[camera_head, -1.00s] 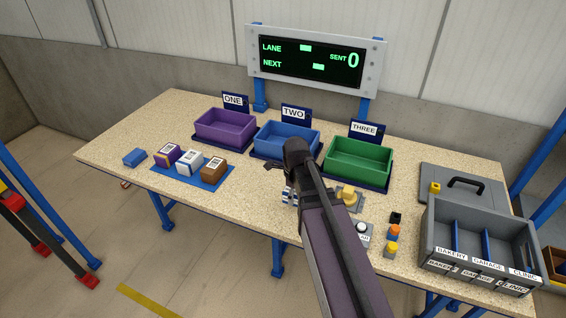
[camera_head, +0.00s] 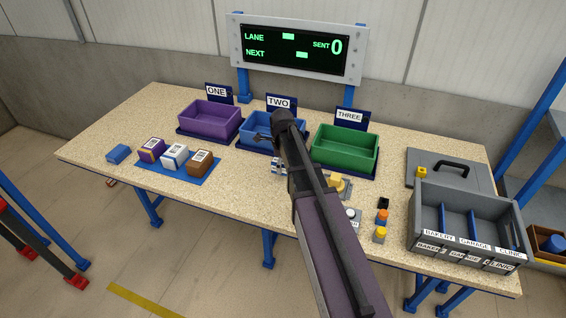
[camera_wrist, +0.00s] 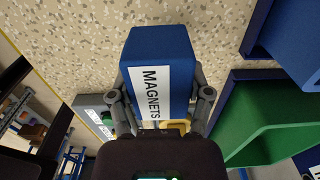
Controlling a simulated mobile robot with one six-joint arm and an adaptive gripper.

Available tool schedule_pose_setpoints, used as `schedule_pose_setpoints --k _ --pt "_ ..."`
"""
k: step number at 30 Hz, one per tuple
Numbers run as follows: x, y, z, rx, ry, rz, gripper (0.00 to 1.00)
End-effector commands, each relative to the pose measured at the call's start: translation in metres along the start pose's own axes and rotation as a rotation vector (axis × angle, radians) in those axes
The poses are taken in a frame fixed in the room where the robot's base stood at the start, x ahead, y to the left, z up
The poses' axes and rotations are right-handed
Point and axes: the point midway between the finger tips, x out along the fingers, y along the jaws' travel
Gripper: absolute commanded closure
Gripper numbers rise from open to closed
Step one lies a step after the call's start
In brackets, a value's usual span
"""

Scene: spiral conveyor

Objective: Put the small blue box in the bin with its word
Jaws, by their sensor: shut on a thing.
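A blue box (camera_wrist: 160,50) with a white label reading MAGNETS is between the fingers of my gripper (camera_wrist: 160,98) in the wrist view. My gripper is shut on it, above the speckled table. In the head view my gripper (camera_head: 264,137) is near the front of the blue bin TWO (camera_head: 262,139), and my arm hides most of what it holds. The purple bin ONE (camera_head: 208,131) is to the left and the green bin THREE (camera_head: 345,159) to the right; it also fills the right of the wrist view (camera_wrist: 265,118). Another small blue box (camera_head: 117,154) lies at the table's left.
Purple, white and brown boxes stand on a blue mat (camera_head: 203,176). A grey organizer (camera_head: 468,208) labelled BAKERY, GARAGE, CLINIC is at the right, before a grey case (camera_head: 430,155). Small coloured items lie right of my arm. A display (camera_head: 296,49) stands behind the bins.

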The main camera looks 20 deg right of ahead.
Motion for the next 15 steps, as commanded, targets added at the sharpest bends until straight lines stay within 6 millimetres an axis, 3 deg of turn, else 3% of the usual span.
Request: schedule_pose_setpoints --k 1,6,15 --pt "0.002 -0.014 0.006 0.001 0.0 0.0 0.84" --pt "0.004 -0.036 0.013 0.001 0.0 0.0 0.84" --pt "0.004 -0.045 0.016 0.0 0.0 0.0 0.84"
